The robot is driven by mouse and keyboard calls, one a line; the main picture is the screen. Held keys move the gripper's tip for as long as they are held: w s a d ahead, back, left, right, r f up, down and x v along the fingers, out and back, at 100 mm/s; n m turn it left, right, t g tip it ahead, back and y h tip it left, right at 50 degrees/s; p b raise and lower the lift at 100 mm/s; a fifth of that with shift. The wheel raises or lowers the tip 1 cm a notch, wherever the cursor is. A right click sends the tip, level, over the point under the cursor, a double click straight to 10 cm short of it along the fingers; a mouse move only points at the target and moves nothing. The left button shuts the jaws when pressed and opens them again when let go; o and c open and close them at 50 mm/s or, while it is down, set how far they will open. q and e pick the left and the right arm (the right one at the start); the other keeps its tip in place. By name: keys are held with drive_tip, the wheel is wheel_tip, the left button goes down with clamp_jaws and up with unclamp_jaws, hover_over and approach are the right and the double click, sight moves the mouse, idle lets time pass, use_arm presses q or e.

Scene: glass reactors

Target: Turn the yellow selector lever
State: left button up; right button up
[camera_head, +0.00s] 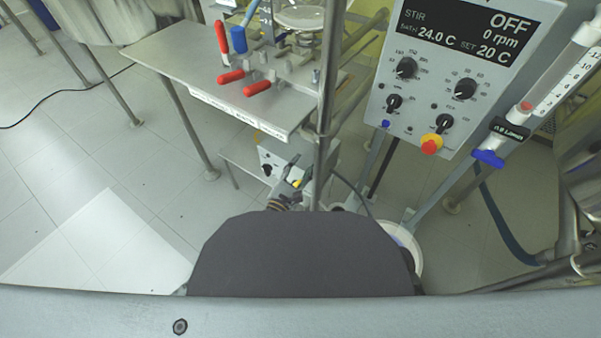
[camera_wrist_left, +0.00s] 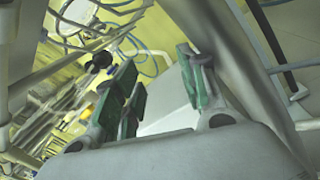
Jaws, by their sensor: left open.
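A small yellow piece (camera_head: 301,182), which looks like the selector lever, shows low down beside a grey box (camera_head: 272,163) under the bench in the head view. It is small and partly hidden there, so its angle is unclear. My left gripper (camera_wrist_left: 162,88) shows in the left wrist view with its green-padded fingers apart and nothing between them. I cannot make out the yellow lever in that view. The left gripper is not clear in the head view, so its distance from the lever cannot be told. My right gripper is not in view.
A steel bench (camera_head: 165,50) carries red and blue handles (camera_head: 238,40). A vertical metal post (camera_head: 325,110) stands in front of the low equipment. A control panel (camera_head: 440,75) with knobs and a red-and-yellow button hangs at right. A white bucket (camera_head: 410,245) stands below it.

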use_arm(q)
drive_tip(key=shift+r, duration=0.5)
